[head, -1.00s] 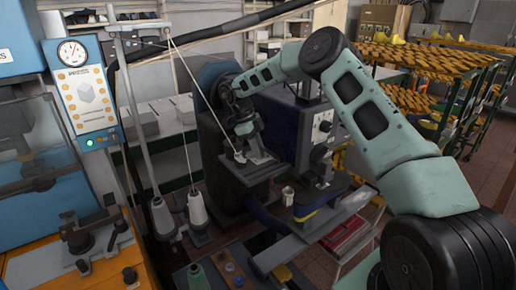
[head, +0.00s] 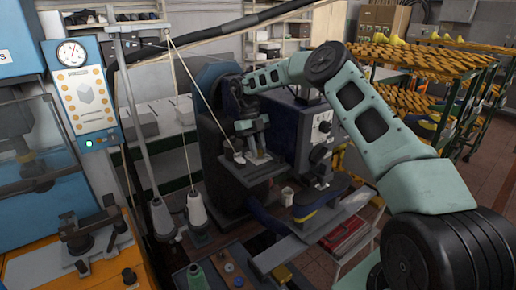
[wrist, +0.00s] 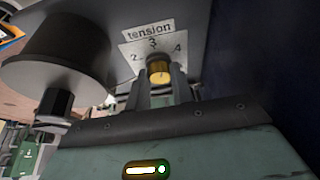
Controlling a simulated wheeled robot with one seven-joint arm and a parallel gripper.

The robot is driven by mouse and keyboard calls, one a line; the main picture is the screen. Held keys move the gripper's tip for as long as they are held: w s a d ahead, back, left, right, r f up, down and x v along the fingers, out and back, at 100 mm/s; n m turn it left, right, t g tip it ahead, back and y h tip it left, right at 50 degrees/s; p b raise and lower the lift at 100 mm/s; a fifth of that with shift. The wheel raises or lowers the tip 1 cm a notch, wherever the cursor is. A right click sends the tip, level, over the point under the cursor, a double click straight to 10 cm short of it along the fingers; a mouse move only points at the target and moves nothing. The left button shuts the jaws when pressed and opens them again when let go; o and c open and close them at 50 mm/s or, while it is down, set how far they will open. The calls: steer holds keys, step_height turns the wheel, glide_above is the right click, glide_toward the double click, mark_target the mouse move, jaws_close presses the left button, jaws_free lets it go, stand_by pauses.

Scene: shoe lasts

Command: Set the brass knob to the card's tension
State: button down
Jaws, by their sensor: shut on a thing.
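The brass knob (wrist: 160,70) shows in the wrist view between the fingertips of my gripper (wrist: 162,82), which is shut on it. A white scale plate (wrist: 150,42) behind the knob reads "tension" with 2 at left, 3 at the top and 4 at right. A small dark mark shows on the knob's face; which number it points to I cannot tell. In the head view my gripper (head: 258,150) is at the dark sewing machine (head: 212,130), and the knob is too small to make out. I cannot make out a separate card giving a tension.
A dark grey cylinder (wrist: 58,60) stands close to the left of my gripper in the wrist view. A thread runs down to the machine, near thread cones (head: 197,208). A blue machine with a gauge (head: 71,53) is at the left. Racks (head: 440,75) stand at the right.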

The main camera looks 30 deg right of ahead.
steer(key=shift+w, duration=0.1)
stand_by(0.3)
steer(key=c, duration=1.2)
jaws_free()
steer(key=shift+w+r+b, duration=0.2)
steer(key=shift+r+b, duration=0.1)
steer(key=shift+b, duration=0.1)
steer(key=v, duration=1.1)
steer(key=shift+r, duration=0.25)
